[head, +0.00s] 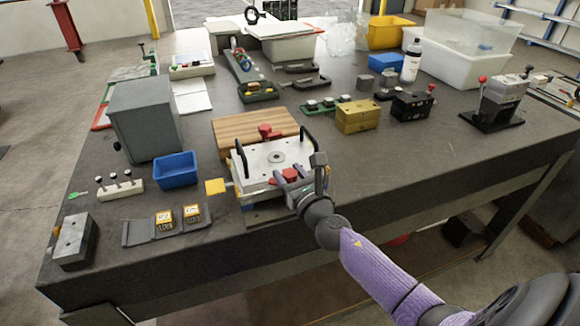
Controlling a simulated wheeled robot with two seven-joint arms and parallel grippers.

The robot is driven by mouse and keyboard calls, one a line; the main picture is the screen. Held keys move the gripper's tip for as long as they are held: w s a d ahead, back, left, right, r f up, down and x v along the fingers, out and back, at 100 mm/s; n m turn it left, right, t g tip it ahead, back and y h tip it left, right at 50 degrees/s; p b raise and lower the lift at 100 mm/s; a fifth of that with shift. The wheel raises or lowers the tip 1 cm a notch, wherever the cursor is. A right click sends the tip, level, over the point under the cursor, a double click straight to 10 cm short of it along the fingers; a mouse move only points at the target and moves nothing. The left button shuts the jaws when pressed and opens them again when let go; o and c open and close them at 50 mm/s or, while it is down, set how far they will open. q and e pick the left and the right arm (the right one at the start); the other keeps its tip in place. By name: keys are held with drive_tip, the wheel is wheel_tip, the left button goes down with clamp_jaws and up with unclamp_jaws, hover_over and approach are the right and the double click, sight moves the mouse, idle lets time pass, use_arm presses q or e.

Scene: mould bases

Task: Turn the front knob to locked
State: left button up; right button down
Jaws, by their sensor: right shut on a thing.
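A mould base (262,157) with a light metal top plate and two black handles sits near the front edge of the table. One red knob (266,131) stands at its back edge. The front red knob (291,175) is at its front right edge. My right gripper (284,181) reaches in from the lower right and is shut on the front knob, with its fingers on either side of it. The gripper partly hides the knob's base, so its exact setting is hard to read. My left gripper is not in view.
A yellow tag (215,187) sticks out at the mould base's left side. A blue bin (177,170) and a grey cabinet (145,118) stand to the left. A wooden board (235,128) lies behind.

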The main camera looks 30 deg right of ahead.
drive_tip(key=m+g+h, duration=0.1)
drive_tip(key=m+h, duration=0.2)
drive_tip(key=h, duration=0.1)
drive_tip(key=shift+r+h+p, duration=0.1)
drive_tip(key=shift+h+p, duration=0.2)
drive_tip(key=shift+p, duration=0.1)
drive_tip(key=m+g+h, duration=0.2)
drive_tip(key=h, duration=0.1)
drive_tip(key=shift+m+h, duration=0.3)
drive_tip(key=shift+m, duration=0.1)
drive_tip(key=shift+m+g+h+b, duration=0.35)
drive_tip(key=shift+m+g+h, duration=0.5)
drive_tip(key=shift+h, duration=0.25)
drive_tip(key=m+g+h, duration=0.1)
drive_tip(key=m+g+h+b, duration=0.1)
drive_tip(key=g, duration=0.1)
drive_tip(key=shift+f+h, duration=0.2)
drive_tip(key=shift+h, duration=0.1)
drive_tip(key=shift+m+g+h+b, duration=0.75)
drive_tip(key=shift+m+g, duration=0.3)
drive_tip(key=shift+g, duration=0.2)
drive_tip(key=shift+r+m+g+b, duration=0.1)
drive_tip(key=shift+m+g+b, duration=0.2)
drive_tip(key=shift+m+g, duration=0.2)
drive_tip(key=shift+g+h, duration=0.3)
drive_tip(key=shift+h, duration=0.05)
